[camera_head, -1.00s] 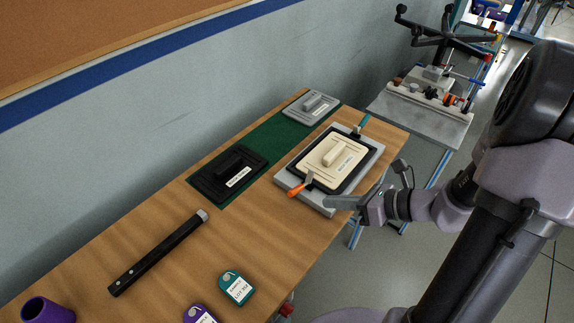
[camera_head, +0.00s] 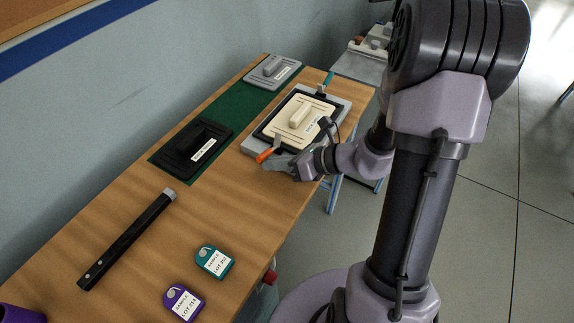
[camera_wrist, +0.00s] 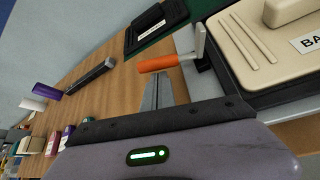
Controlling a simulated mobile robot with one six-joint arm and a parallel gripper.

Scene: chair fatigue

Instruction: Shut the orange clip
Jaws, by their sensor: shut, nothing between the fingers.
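The orange clip (camera_head: 265,155) is at the near edge of the grey frame (camera_head: 249,144) around the cream plate (camera_head: 291,130). In the wrist view, its orange handle (camera_wrist: 158,64) sticks out to the left from a metal bracket (camera_wrist: 200,42), away from the plate. My gripper (camera_head: 270,164) is shut and empty, with its tips right beside the orange handle. In the wrist view, the tips of my gripper (camera_wrist: 157,78) sit just below the handle. Whether they touch it I cannot tell.
A teal clip (camera_head: 328,79) is at the far side of the frame. A black plate (camera_head: 191,149) and a grey plate (camera_head: 273,71) lie on the green mat (camera_head: 233,108). A black bar (camera_head: 126,240) and two tags (camera_head: 214,261) lie on the wooden table.

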